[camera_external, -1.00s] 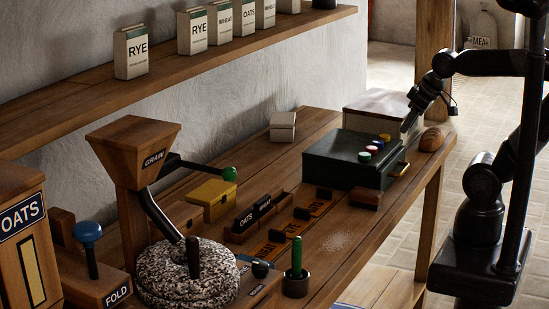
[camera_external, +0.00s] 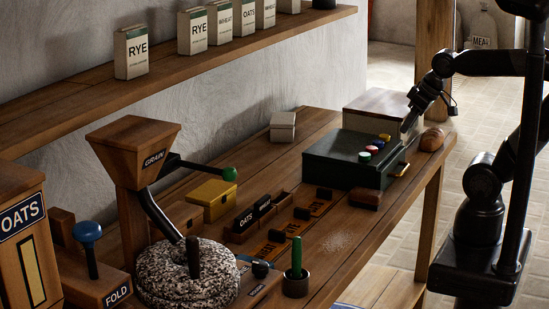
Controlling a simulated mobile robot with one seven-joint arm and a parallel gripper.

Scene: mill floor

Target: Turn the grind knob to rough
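The grind knob looks to be the small dark round knob (camera_external: 260,269) on a low wooden block at the right of the speckled millstone (camera_external: 188,278). Small labels lie beside it, too small to read surely, so its setting cannot be told. My gripper (camera_external: 405,128) is at the far end of the bench, pointing down beside the dark green box (camera_external: 352,160). It is well away from the knob. Its fingertips are too small and dark to show whether they are open or shut.
A pot with a green-handled tool (camera_external: 296,277) stands right of the knob. The grain hopper (camera_external: 137,151) with its green-tipped lever rises above the millstone. A yellow box (camera_external: 212,197), label cards (camera_external: 262,207) and a brown loaf-like thing (camera_external: 432,139) are on the bench.

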